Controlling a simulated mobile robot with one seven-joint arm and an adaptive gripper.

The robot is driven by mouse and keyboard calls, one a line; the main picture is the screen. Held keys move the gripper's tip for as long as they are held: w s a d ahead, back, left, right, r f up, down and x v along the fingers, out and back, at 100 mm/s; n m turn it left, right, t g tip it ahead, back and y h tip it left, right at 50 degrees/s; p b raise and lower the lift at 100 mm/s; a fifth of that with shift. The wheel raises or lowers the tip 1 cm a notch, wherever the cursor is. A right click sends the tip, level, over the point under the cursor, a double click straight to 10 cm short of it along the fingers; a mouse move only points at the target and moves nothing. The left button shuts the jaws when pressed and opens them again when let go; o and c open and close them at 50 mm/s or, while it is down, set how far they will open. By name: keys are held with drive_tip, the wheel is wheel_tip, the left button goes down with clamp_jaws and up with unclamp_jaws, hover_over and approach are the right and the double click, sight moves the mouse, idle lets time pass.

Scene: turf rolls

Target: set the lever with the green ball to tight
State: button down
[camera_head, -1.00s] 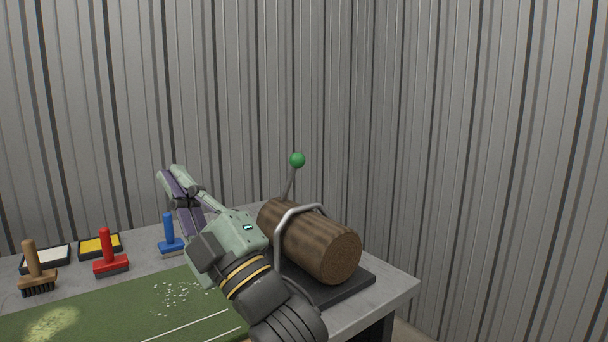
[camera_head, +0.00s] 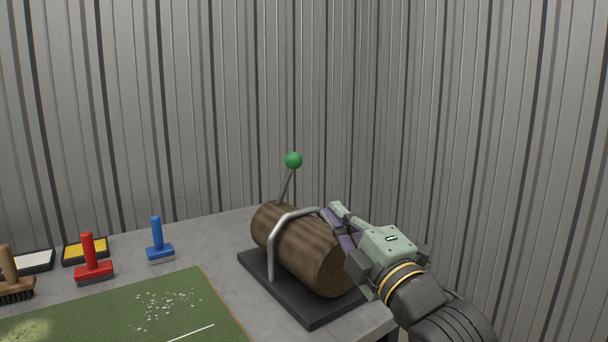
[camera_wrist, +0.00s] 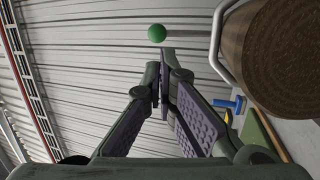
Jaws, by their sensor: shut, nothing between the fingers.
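The lever's green ball (camera_head: 294,160) tops a thin grey rod (camera_head: 286,186) that rises behind the brown roll (camera_head: 300,245), leaning slightly right. The ball also shows at the top of the wrist view (camera_wrist: 157,33), beyond my fingers. The lever's foot is hidden behind the roll. A grey metal hoop (camera_head: 274,250) arches over the roll. My gripper (camera_head: 328,212) is to the right of the roll, apart from the lever. In the wrist view its fingers (camera_wrist: 160,80) come together at the tips with nothing between them.
The roll rests on a black base (camera_head: 258,268) on the grey table (camera_head: 215,255). A blue-handled tool (camera_head: 158,240), a red-handled tool (camera_head: 92,262) and a green mat (camera_head: 110,312) lie to the left. A corrugated wall (camera_head: 200,100) stands behind.

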sight(297, 161)
drive_tip(key=p+x, duration=0.5)
drive_tip(key=x, duration=0.8)
drive_tip(key=shift+a+r, duration=0.1)
drive_tip(key=shift+r, duration=0.1)
drive_tip(key=shift+w+a+p, duration=0.15)
drive_tip(key=shift+w+p, duration=0.15)
drive_tip(key=shift+w, duration=0.1)
drive_tip(key=shift+w+a+r+p, duration=0.2)
drive_tip(key=shift+r+p, duration=0.2)
drive_tip(key=shift+p, duration=0.15)
drive_tip(key=shift+g, duration=0.3)
drive_tip(key=shift+w+a+r+g+p, duration=0.25)
drive_tip(key=shift+w+r+g+p, duration=0.15)
drive_tip(key=shift+r+g+p, duration=0.25)
drive_tip(key=w+a+r+h+p, duration=0.1)
drive_tip(key=w+a+r+p, duration=0.1)
drive_tip(key=w+a, duration=0.4)
drive_tip(key=shift+w+r+g, duration=0.4)
drive_tip(key=shift+w+g, duration=0.05)
drive_tip(key=shift+w, duration=0.65)
